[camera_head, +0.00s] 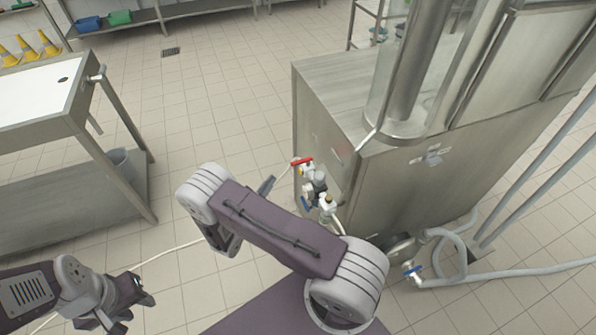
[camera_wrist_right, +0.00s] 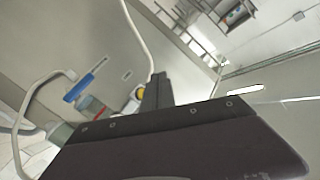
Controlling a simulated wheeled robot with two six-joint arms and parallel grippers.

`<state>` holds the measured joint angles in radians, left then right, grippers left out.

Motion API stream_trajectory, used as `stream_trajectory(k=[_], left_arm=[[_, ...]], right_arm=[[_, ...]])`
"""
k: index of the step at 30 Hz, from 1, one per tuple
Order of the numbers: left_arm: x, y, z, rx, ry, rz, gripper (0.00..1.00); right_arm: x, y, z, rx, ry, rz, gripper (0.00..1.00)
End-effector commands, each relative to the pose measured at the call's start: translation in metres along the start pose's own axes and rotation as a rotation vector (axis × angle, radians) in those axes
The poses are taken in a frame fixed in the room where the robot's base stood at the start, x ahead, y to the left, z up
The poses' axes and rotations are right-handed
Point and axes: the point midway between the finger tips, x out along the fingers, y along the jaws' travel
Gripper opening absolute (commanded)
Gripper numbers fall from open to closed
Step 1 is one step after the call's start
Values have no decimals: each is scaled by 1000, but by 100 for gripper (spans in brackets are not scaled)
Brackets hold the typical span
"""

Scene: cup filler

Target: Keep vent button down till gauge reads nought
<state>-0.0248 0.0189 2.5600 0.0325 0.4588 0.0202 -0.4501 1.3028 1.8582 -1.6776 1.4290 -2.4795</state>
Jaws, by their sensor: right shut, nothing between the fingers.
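A cluster of small valve fittings (camera_head: 318,188) is mounted on the left side of the steel machine, with a red lever (camera_head: 302,161) at its top. In the right wrist view a small yellow round part (camera_wrist_right: 139,93) shows just left of my right gripper (camera_wrist_right: 158,80), whose fingers are shut and empty. I cannot tell whether they touch it. I cannot make out which part is the vent button, and no gauge reading is legible. In the head view my right arm hides most of that gripper. My left gripper (camera_head: 132,309) is open and empty at the lower left.
The steel machine (camera_head: 335,115) fills the right. A blue-handled valve (camera_head: 412,271) and a grey hose (camera_head: 510,274) are low beside it. A blue lever (camera_wrist_right: 83,88) shows in the wrist view. A steel table (camera_head: 82,112) stands left.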

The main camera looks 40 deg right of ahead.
Motion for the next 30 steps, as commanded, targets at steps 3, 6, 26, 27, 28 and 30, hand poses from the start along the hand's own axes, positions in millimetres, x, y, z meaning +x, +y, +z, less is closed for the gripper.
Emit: stream_trajectory(k=[3, 6, 26, 27, 28, 30], left_arm=[[-3, 0, 0, 0, 0, 0, 36], [-5, 0, 0, 0, 0, 0, 36], [-11, 0, -1, 0, 0, 0, 36], [-11, 0, -1, 0, 0, 0, 36], [-11, 0, -1, 0, 0, 0, 36], [-11, 0, -1, 0, 0, 0, 36]], right_arm=[[13, 10, -10, -1, 2, 4, 0], [23, 17, -18, -1, 1, 4, 0], [42, 31, -30, 1, -1, 1, 0], [42, 31, -30, 1, -1, 1, 0], [42, 31, -30, 1, -1, 1, 0], [42, 31, -30, 1, -1, 1, 0]])
